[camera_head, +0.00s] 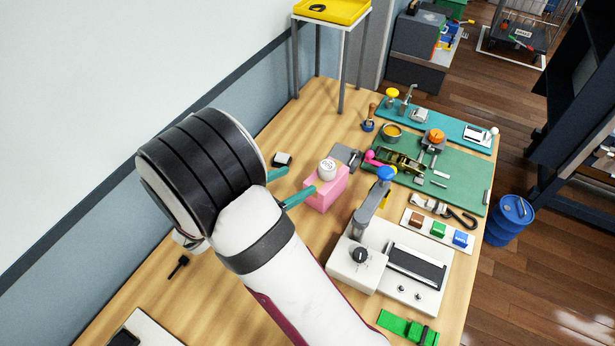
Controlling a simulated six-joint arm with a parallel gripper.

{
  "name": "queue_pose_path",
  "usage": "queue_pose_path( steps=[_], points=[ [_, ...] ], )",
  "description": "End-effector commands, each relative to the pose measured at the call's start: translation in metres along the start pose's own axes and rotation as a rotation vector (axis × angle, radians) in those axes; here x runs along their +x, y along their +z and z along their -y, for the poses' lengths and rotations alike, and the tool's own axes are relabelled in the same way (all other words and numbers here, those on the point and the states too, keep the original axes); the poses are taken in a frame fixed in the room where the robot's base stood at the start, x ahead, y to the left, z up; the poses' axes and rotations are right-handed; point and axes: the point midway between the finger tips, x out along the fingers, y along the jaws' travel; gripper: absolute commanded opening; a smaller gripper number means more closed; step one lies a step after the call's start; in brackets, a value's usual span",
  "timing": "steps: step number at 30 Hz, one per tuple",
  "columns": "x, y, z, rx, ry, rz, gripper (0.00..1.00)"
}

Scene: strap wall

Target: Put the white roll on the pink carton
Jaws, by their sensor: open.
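The pink carton (325,193) stands upright on the wooden table, just beyond my gripper. The white roll (327,167) sits on top of the carton, towards its upper side in the picture. Dark marks show on the roll's face. My gripper (301,180) has two teal fingers spread apart, with nothing between them. The nearer finger reaches to the carton's left side; I cannot tell if it touches. The farther finger is left of the roll and apart from it. My arm hides the gripper's base.
A white device (374,265) with a blue-knobbed lever stands right of the carton. A grey metal block (347,156) is behind it. A green mat (440,172) with tools lies further right. A small black-and-white item (282,160) lies behind the fingers. A yellow tray (332,10) tops a tall stand.

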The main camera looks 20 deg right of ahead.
Motion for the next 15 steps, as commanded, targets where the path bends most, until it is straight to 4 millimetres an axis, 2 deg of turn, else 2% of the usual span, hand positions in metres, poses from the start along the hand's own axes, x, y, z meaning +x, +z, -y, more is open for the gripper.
queue_pose_path(
  steps=[3, 5, 8, 9, 10, 12, 15],
  points=[
    [-0.004, 0.001, 0.001, 0.003, -0.003, -0.001, 0.81],
    [-0.003, 0.008, 0.011, 0.061, -0.040, -0.016, 0.81],
    [-0.004, 0.035, 0.070, 0.376, -0.250, -0.092, 0.81],
    [-0.012, 0.043, 0.106, 0.574, -0.382, -0.136, 0.81],
    [-0.021, 0.047, 0.133, 0.738, -0.492, -0.170, 0.81],
    [-0.052, 0.042, 0.186, 1.125, -0.762, -0.248, 0.81],
    [-0.110, 0.022, 0.223, 1.621, -1.134, -0.352, 0.81]
  ],
)
